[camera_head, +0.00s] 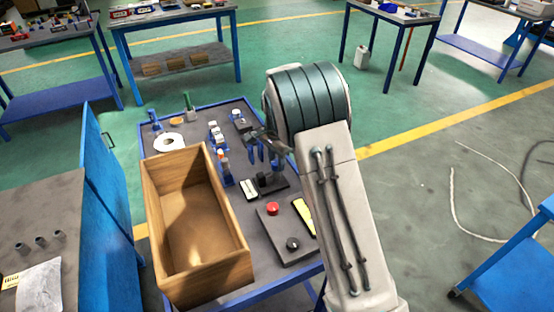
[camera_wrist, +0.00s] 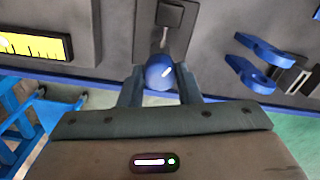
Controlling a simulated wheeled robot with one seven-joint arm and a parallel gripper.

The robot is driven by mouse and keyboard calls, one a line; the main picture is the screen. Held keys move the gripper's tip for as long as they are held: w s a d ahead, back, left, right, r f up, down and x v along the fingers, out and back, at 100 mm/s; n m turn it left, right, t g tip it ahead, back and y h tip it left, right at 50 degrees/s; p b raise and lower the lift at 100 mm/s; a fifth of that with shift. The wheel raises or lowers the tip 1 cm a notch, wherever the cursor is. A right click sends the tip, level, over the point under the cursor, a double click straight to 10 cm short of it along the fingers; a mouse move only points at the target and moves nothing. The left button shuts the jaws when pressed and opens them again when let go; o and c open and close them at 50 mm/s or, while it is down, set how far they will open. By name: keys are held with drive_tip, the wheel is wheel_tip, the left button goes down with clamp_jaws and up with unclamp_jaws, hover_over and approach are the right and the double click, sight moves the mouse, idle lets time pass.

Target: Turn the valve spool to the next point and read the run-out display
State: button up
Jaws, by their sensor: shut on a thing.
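In the wrist view my gripper (camera_wrist: 159,84) is shut on a round blue knob (camera_wrist: 157,72), with one finger on each side of it. A thin metal rod runs from the knob to a dark block (camera_wrist: 170,18). I cannot tell whether this knob is part of the valve spool. A yellow panel with dark marks (camera_wrist: 32,46) lies at the left, and it also shows in the head view (camera_head: 304,217). It may be the run-out display, but no reading is legible. In the head view my arm hides part of the gripper and work area.
An open wooden crate (camera_head: 240,262) fills the left of the blue-framed table. A red button (camera_head: 272,208) and a black knob (camera_head: 293,243) sit on a panel near the front. Blue forked pieces (camera_wrist: 262,48) stand at the right in the wrist view.

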sight(276, 161)
drive_tip(key=shift+w+r, duration=0.1)
drive_tip(key=o, duration=1)
wheel_tip(276, 161, up, 14)
drive_tip(key=shift+f, duration=0.15)
